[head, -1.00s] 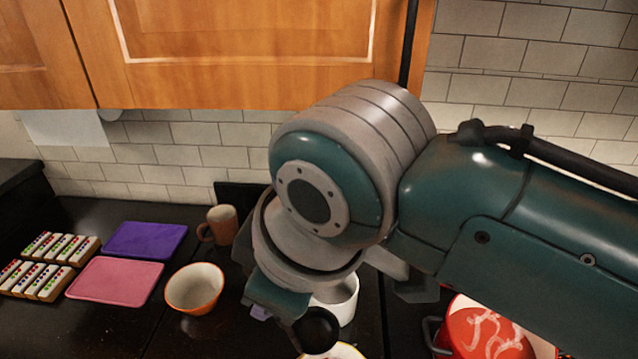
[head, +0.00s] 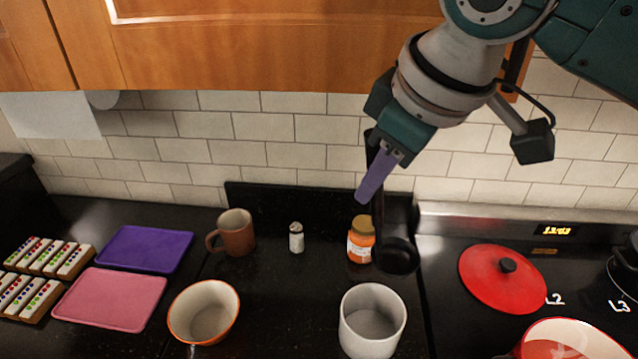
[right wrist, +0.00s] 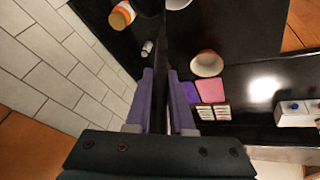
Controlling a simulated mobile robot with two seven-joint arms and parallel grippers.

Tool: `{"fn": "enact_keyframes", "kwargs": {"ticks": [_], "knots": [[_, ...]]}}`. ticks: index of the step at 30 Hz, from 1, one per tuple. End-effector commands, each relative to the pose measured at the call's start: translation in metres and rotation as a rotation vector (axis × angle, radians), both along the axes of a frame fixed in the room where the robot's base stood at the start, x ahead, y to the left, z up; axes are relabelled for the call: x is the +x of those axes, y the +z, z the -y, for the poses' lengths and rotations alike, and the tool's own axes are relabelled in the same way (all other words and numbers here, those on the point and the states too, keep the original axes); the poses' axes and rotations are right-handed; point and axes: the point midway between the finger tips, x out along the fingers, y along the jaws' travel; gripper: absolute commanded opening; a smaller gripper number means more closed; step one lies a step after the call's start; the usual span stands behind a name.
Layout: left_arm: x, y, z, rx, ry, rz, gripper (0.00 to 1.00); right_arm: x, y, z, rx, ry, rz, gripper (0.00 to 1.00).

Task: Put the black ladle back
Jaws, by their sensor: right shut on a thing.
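The black ladle (head: 397,250) hangs in the air in the head view, its dark round bowl down, above and behind the white pot (head: 365,337). My right gripper (head: 368,187) is shut on the ladle's handle, with one purple finger clearly visible. In the right wrist view, the thin dark handle (right wrist: 164,50) runs between the two purple fingers (right wrist: 164,85). My left gripper is not in view.
A brown mug (head: 236,233), a small shaker (head: 296,238) and an orange-rimmed bowl (head: 204,310) stand left of the pot. A red lid (head: 500,277) lies on the stove, with a red pot (head: 565,342) in front. The tiled wall (head: 300,128) is close behind.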

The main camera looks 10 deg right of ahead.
Motion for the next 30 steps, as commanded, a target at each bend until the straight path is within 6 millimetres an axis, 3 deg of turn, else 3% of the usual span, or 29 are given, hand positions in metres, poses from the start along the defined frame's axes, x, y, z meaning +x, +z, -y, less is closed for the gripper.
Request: {"fn": "enact_keyframes", "kwargs": {"ticks": [13,30], "knots": [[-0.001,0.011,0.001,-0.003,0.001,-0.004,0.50,0.000,-0.059,-0.001,-0.001,0.003,0.000,0.00],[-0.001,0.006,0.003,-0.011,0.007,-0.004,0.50,0.000,-0.071,-0.001,-0.001,0.004,0.003,0.00]]}}
